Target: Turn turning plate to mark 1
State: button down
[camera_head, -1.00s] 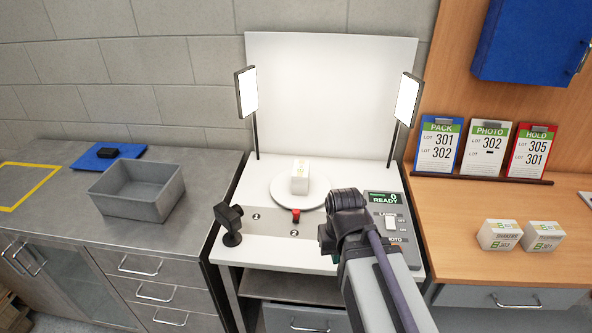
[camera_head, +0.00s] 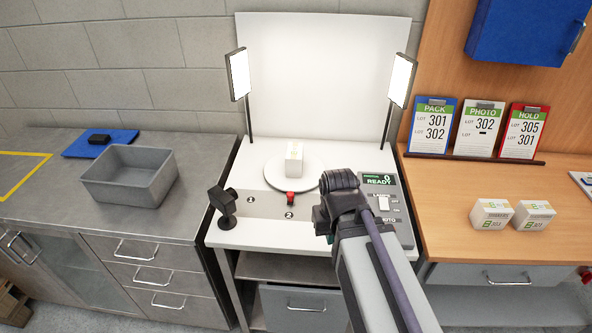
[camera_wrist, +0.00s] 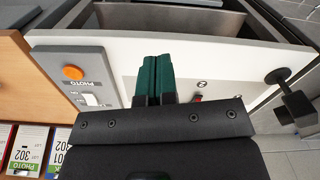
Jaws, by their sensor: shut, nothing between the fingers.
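The turning plate (camera_head: 274,180) is a white disc on the photo bench, with a white box (camera_head: 294,158) standing on it. A red knob (camera_head: 291,199) sits at its front edge, in line with mark 2 (camera_head: 289,215). Mark 1 (camera_head: 251,199) is to the left of the knob. In the wrist view my gripper (camera_wrist: 157,58) has its green fingers together and empty, over the bench front. The red knob (camera_wrist: 197,98) shows beside them, apart. In the head view my arm hides most of the fingers, right of the knob.
A black camera stand (camera_head: 224,206) is at the bench's front left. A control panel (camera_head: 385,205) reading READY is on the right. Two lamps flank the white backdrop (camera_head: 320,80). A grey bin (camera_head: 128,178) is on the left counter; two boxes lie on the right one.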

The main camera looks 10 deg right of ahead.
aim_at(290, 193)
jog(key=c, duration=1.7)
grip_release()
jog(key=shift+a+r, duration=0.2)
jog(key=o, duration=0.4)
jog(key=w+a, duration=0.1)
jog(key=w, duration=0.4)
jog(key=w+a+r+m+p, duration=0.1)
jog(key=w, duration=0.4)
jog(key=w+a+r+m+p, duration=0.1)
jog(key=w+a, duration=0.1)
jog(key=w, duration=0.3)
jog(key=shift+w, duration=0.4)
jog(key=o, duration=0.3)
jog(key=w+a+m, duration=0.2)
jog(key=w+m, duration=0.3)
jog(key=w, duration=0.4)
jog(key=shift+w+a+m, duration=0.25)
jog(key=shift+a+m, duration=0.05)
jog(key=shift+m, duration=0.1)
jog(key=shift+o, duration=0.6)
jog(key=shift+w+m, duration=0.2)
jog(key=shift+m, duration=1.8)
jog(key=f+b, duration=1)
jog(key=f, duration=0.1)
jog(key=shift+s+d+b, duration=0.1)
jog(key=shift+s+b, duration=0.15)
jog(key=shift+b, duration=0.1)
jog(key=shift+r, duration=0.1)
